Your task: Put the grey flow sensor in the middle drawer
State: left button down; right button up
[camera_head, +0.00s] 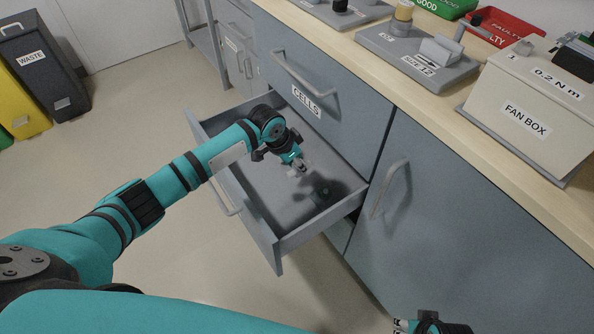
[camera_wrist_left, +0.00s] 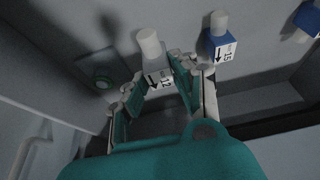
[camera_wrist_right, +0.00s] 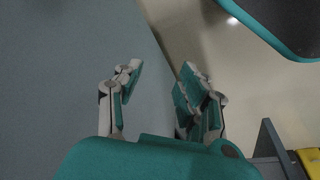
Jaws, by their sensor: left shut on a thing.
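My left gripper (camera_head: 299,168) is over the open drawer (camera_head: 263,235), which is below the shut drawer labelled CELLS. In the left wrist view, the left gripper (camera_wrist_left: 158,90) is shut on the grey flow sensor (camera_wrist_left: 160,78), a small block marked 12 with a pale cylinder on top. In the head view the sensor is hard to make out at the fingertips. I cannot tell whether it touches the drawer floor. My right gripper (camera_head: 430,325) is at the bottom edge of the head view. In the right wrist view (camera_wrist_right: 158,85) its fingers are apart and empty.
In the left wrist view, a blue block marked 15 (camera_wrist_left: 222,45) is beside the held sensor, with another blue piece (camera_wrist_left: 308,18) farther right. The worktop holds a fan box (camera_head: 525,118) and stands.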

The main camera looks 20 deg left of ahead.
aim_at(294, 166)
pick_arm(q)
jog(key=shift+f+b, duration=0.35)
jog(key=shift+f, duration=1.3)
pick_arm(e)
jog(key=shift+w+v, duration=0.15)
jog(key=shift+v, duration=0.7)
jog(key=shift+w+v, duration=0.2)
jog(key=shift+v, duration=0.6)
pick_arm(q)
jog(key=shift+f, duration=0.1)
pick_arm(e)
jog(key=shift+r, duration=0.1)
pick_arm(q)
jog(key=c, duration=1)
grip_release()
jog(key=shift+f, duration=0.1)
jog(key=shift+c, duration=0.2)
jog(key=shift+r, duration=0.25)
jog(key=p+v, duration=0.3)
jog(key=v, duration=0.9)
pick_arm(e)
notch_tip(294, 166, down, 12)
jog(key=s, duration=0.1)
jog(key=shift+s, duration=0.25)
